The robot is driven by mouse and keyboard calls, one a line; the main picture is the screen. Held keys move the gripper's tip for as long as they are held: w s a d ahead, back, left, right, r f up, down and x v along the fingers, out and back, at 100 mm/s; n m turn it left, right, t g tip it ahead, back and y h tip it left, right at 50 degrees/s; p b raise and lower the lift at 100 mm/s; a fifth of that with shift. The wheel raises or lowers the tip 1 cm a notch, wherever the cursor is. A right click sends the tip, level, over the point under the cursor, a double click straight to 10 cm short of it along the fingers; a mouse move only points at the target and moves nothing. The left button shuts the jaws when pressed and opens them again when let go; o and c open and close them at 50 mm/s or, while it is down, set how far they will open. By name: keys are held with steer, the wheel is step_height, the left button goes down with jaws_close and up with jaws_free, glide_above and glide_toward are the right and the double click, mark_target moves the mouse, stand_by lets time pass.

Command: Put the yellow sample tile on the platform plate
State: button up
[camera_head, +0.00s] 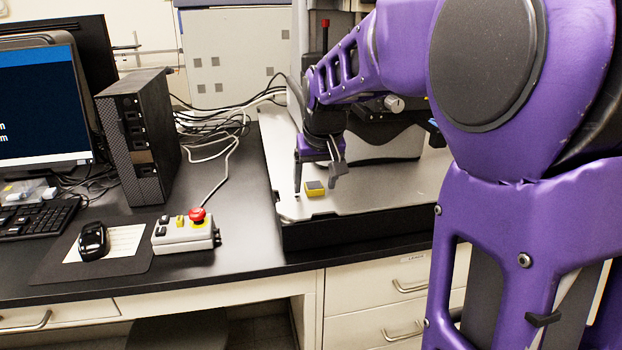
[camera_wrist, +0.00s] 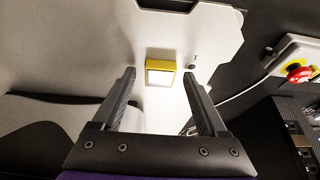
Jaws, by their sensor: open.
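The yellow sample tile (camera_head: 315,188) is a small yellow block with a grey top in the head view. It lies on the pale platform plate (camera_head: 385,187), near its front left part. In the wrist view the tile (camera_wrist: 160,73) shows a yellow rim around a bright top face, and the plate (camera_wrist: 215,42) lies under it. My gripper (camera_head: 316,184) is open and points down over the tile. In the wrist view the tile sits between the two fingertips (camera_wrist: 160,75) of my gripper, with a gap on each side. Neither finger appears to touch it.
A control box (camera_head: 187,234) with a red button stands on the black bench left of the instrument. A computer tower (camera_head: 138,135), keyboard (camera_head: 38,218) and mouse (camera_head: 93,240) are further left. Cables run behind. The plate right of the tile is clear.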

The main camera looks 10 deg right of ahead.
steer(key=shift+r, duration=0.3)
steer(key=p+v, duration=0.7)
steer(key=v, duration=0.4)
steer(key=shift+s+r, duration=0.15)
steer(key=shift+r, duration=0.2)
